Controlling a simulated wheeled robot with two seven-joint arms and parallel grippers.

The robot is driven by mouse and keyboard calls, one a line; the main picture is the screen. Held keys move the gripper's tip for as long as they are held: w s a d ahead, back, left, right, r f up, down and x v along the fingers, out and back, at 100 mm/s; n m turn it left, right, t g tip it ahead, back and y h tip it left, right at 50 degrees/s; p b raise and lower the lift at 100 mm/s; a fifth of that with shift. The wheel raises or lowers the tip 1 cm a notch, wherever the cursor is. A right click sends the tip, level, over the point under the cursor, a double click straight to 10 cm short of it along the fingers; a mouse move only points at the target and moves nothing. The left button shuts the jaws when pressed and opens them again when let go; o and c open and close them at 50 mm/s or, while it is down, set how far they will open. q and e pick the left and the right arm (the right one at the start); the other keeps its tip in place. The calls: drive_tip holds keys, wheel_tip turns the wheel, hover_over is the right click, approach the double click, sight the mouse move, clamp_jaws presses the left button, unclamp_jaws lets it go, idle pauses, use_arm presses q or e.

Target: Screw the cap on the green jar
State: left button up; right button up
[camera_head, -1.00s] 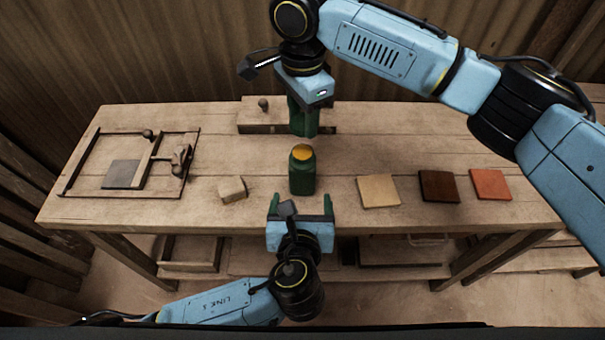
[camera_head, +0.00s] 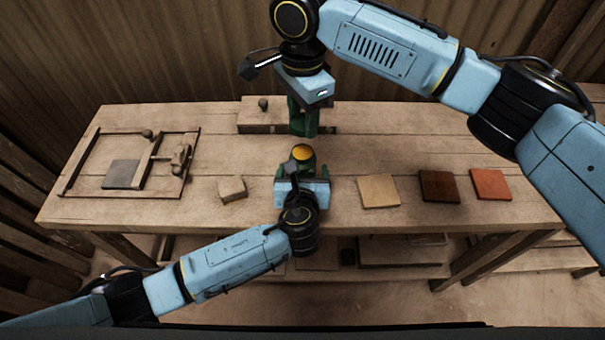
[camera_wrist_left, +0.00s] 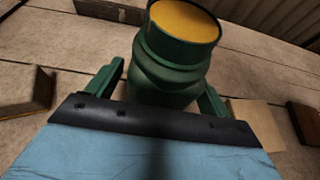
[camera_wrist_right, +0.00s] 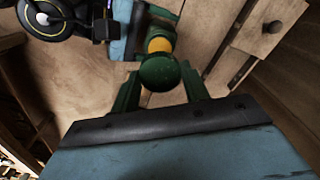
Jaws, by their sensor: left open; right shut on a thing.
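The green jar (camera_head: 308,162) stands upright on the bench with its yellow top uncovered. It fills the upper middle of the left wrist view (camera_wrist_left: 180,58). My left gripper (camera_head: 302,176) is open at the jar's near side, with a finger to either side of its body. My right gripper (camera_head: 303,130) points down behind and above the jar. In the right wrist view it is shut on a round dark green cap (camera_wrist_right: 160,73), held apart from the jar. In the head view the cap cannot be told from the green fingers.
A wooden block (camera_head: 232,189) lies left of the jar. Pale (camera_head: 379,191), dark brown (camera_head: 438,186) and orange-red (camera_head: 490,184) tiles lie to the right. A framed press (camera_head: 170,178) is at the left. A wooden box with a knob (camera_head: 258,118) stands at the back.

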use_arm(q)
drive_tip(key=shift+w, duration=0.1)
drive_tip(key=c, duration=1.5)
use_arm(e)
hover_over(302, 153)
drive_tip(key=shift+f, duration=2.5)
drive_tip(key=shift+f, duration=0.1)
drive_tip(key=shift+f, duration=0.8)
drive_tip(key=shift+f, duration=0.55)
